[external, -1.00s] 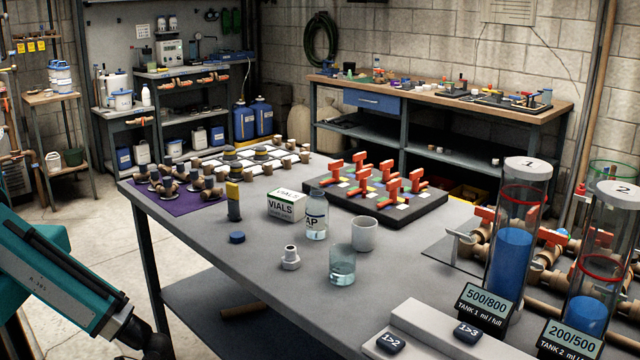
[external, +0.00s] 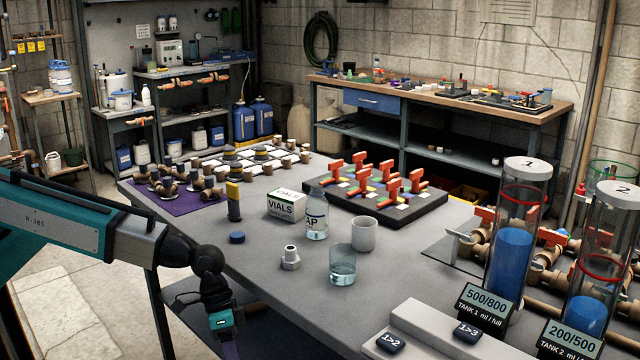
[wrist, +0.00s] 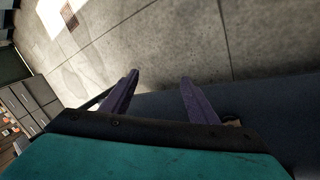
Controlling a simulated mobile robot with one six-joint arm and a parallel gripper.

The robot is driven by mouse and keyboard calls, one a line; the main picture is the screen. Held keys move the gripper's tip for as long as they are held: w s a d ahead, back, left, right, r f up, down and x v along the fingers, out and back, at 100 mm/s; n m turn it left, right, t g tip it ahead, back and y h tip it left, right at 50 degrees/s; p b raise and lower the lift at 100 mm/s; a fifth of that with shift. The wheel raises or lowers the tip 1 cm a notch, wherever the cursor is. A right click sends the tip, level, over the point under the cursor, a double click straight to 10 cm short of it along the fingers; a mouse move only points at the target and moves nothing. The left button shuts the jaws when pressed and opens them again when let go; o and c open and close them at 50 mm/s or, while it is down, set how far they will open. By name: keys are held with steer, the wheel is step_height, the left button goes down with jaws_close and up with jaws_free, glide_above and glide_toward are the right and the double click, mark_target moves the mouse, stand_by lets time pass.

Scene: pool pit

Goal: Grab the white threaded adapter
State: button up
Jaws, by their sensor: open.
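The white threaded adapter (external: 290,258) stands upright on the grey table, near its front edge, in the external view. It has a narrow threaded neck on a wider base. My gripper shows in the wrist view (wrist: 160,88) with two purple fingers spread apart and nothing between them. In the external view my wrist hangs down off the table's front left side, left of and lower than the adapter; the fingertips are cut off by the bottom edge. The adapter is not seen in the wrist view, which shows mostly floor.
Bare tabletop (external: 245,270) lies left of the adapter.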

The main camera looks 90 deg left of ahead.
steer(key=w+d+r+t+h+p, duration=0.1)
steer(key=w+d+r+t+p, duration=0.1)
steer(key=w+r, duration=0.5)
steer(key=w+d+r+t+h+p, duration=0.1)
steer(key=w+r, duration=0.2)
steer(key=r, duration=0.8)
step_height(320, 180, up, 15)
steer(key=m+g+y+b, duration=0.2)
steer(key=m+y+b, duration=0.1)
steer(key=y+b, duration=0.35)
glide_above(288, 248)
steer(key=s, duration=0.5)
steer(key=shift+f+p, duration=0.1)
steer(key=shift+p, duration=0.2)
steer(key=shift+t, duration=0.3)
steer(key=shift+p+x, duration=0.55)
steer(key=shift+x, duration=3.8)
steer(key=shift+a, duration=0.15)
